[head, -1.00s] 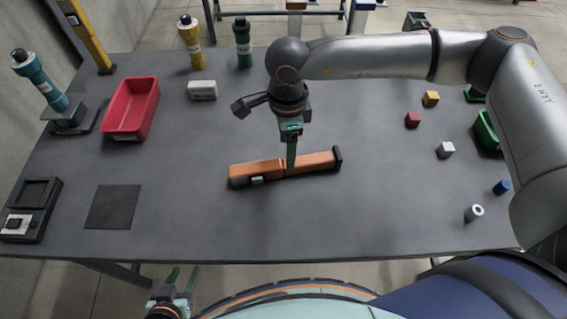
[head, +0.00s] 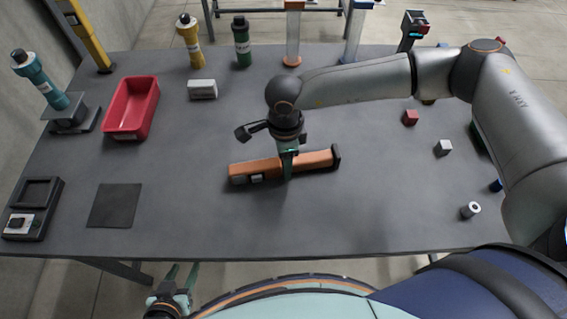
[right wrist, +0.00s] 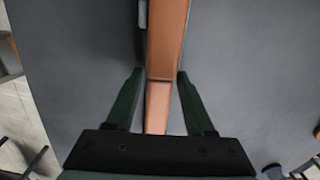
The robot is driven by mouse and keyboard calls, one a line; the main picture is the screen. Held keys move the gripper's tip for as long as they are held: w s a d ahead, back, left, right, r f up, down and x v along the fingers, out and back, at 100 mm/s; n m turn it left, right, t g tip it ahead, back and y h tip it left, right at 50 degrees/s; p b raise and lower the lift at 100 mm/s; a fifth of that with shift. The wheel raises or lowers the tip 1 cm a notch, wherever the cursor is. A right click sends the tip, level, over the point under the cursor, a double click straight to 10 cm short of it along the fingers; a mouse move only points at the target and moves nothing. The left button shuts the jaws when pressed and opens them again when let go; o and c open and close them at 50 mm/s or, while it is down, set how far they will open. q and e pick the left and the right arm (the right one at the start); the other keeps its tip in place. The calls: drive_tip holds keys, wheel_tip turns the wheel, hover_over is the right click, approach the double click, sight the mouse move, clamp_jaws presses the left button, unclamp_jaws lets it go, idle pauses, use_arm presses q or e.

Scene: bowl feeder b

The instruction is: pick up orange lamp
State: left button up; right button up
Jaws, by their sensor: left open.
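The orange lamp (head: 315,161) lies on its side across the middle of the grey table, with a dark cap at its right end. My right gripper (head: 287,175) points down at the middle of the lamp. In the right wrist view, its green fingers (right wrist: 160,76) stand on either side of the orange body (right wrist: 166,40), apart, with small gaps showing. Whether the fingertips touch the table is hidden. My left gripper (head: 183,274) is open and empty, in front of the table's near edge.
A red bin (head: 131,108), white box (head: 202,89), black mat (head: 114,205) and black device (head: 32,208) are at left. Small blocks, including a white cube (head: 443,148), lie at right.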

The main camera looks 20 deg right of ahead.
clamp_jaws()
drive_tip(key=shift+r, duration=0.1)
idle(0.5)
